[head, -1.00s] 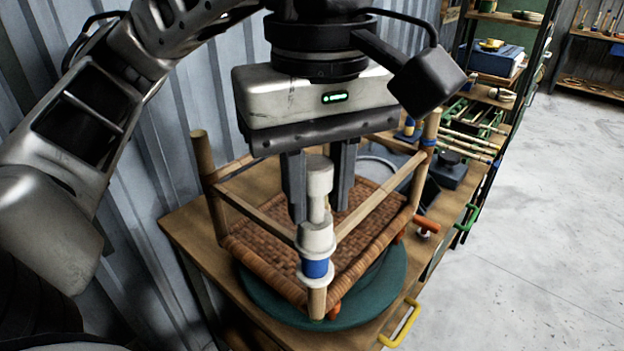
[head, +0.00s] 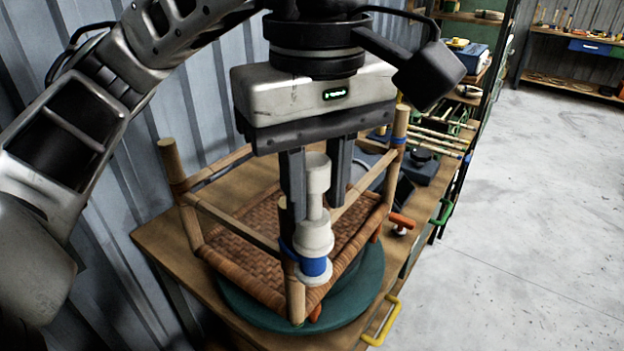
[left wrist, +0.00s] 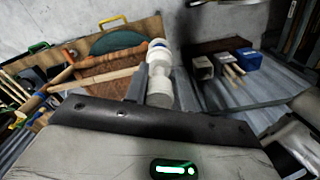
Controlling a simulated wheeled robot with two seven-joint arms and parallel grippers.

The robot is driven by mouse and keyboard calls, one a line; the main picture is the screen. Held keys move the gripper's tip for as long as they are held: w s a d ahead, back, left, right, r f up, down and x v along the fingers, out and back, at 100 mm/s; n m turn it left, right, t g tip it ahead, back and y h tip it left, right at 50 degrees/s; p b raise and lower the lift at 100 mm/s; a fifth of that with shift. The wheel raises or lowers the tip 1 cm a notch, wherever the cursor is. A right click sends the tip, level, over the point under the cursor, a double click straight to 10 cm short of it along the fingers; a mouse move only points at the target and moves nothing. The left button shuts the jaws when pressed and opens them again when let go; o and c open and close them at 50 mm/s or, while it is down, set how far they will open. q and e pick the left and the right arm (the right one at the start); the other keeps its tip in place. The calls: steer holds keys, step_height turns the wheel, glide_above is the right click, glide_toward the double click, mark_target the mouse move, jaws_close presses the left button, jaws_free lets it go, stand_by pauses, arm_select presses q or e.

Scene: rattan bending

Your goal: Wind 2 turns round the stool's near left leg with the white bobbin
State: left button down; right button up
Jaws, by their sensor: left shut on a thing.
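The upturned stool (head: 262,238) with a woven seat stands on a green round base (head: 345,315), legs up. Its front leg (head: 296,300) is nearest me and has blue material around it at bobbin height. My left gripper (head: 317,208) is shut on the white bobbin (head: 315,238), which has a blue band low down. The bobbin is upright, just right of the front leg and close to it; I cannot tell whether they touch. In the left wrist view the bobbin (left wrist: 159,72) shows beyond the gripper's edge. My right gripper is not in view.
The wooden bench (head: 160,240) carries the base. A corrugated wall is close on the left. An orange-handled tool (head: 402,221) and a dark device (head: 420,165) lie at the right. A yellow handle (head: 382,322) juts from the bench edge. Open floor is at right.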

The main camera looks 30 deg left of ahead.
arm_select(q)
steer(key=shift+r, duration=5.55)
steer(key=shift+p, duration=0.3)
